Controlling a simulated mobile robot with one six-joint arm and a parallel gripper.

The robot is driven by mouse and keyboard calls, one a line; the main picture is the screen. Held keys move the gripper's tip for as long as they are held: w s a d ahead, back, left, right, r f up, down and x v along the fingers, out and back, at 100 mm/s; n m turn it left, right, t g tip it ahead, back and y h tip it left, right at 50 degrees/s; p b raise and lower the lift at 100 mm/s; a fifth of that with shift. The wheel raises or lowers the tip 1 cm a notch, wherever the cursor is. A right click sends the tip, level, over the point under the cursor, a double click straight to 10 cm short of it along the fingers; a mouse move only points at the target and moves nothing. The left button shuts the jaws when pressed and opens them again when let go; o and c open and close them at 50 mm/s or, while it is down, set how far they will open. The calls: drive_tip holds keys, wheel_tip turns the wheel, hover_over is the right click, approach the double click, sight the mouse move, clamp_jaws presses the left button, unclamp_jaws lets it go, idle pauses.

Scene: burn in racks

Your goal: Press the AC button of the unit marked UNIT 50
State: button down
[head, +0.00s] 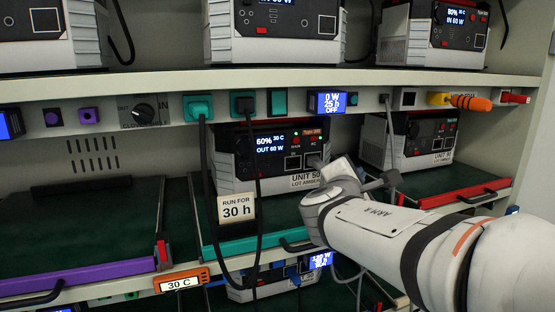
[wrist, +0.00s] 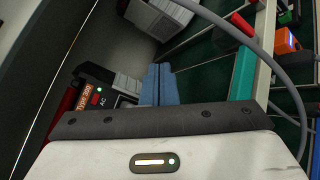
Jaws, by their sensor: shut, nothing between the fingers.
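The unit marked UNIT 50 (head: 240,172) stands on the middle shelf, its display reading 60%, 30 C, OUT 60 W. Its AC button (head: 313,137) is at the upper right of its front, under the orange type label, beside the MAIN button (head: 296,138). The AC lettering (wrist: 103,101) also shows in the wrist view, left of my fingers. My gripper (wrist: 158,68) is shut and empty, its blue-grey fingers together. In the head view it is near the unit's right front, lower than the AC button and mostly hidden by my wrist. I cannot tell whether it touches the unit.
Black cables (head: 205,180) hang before UNIT 50's left side. A RUN FOR 30 h card (head: 236,208) stands at the green tray's front (head: 225,247). Another unit (head: 408,140) stands to the right over a red-edged tray (head: 465,192). A shelf with plugs runs above; the left tray (head: 75,215) looks empty.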

drive_tip(key=s+d+f+m+g+y, duration=0.1)
drive_tip(key=s+d+f+m+g, duration=0.25)
drive_tip(key=s+f+m, duration=0.3)
drive_tip(key=s+d+f+m+g, duration=0.2)
drive_tip(key=s+f+m+g, duration=0.3)
drive_tip(key=s+f, duration=0.15)
drive_tip(key=s+a+f+m+g+y, duration=0.3)
drive_tip(key=s+a+f+m+y, duration=0.4)
drive_tip(key=s+a+f+m, duration=0.1)
wheel_tip(320, 180, down, 2)
drive_tip(key=shift+s+a+f, duration=0.1)
drive_tip(key=shift+s+a, duration=0.4)
drive_tip(key=shift+s, duration=0.45)
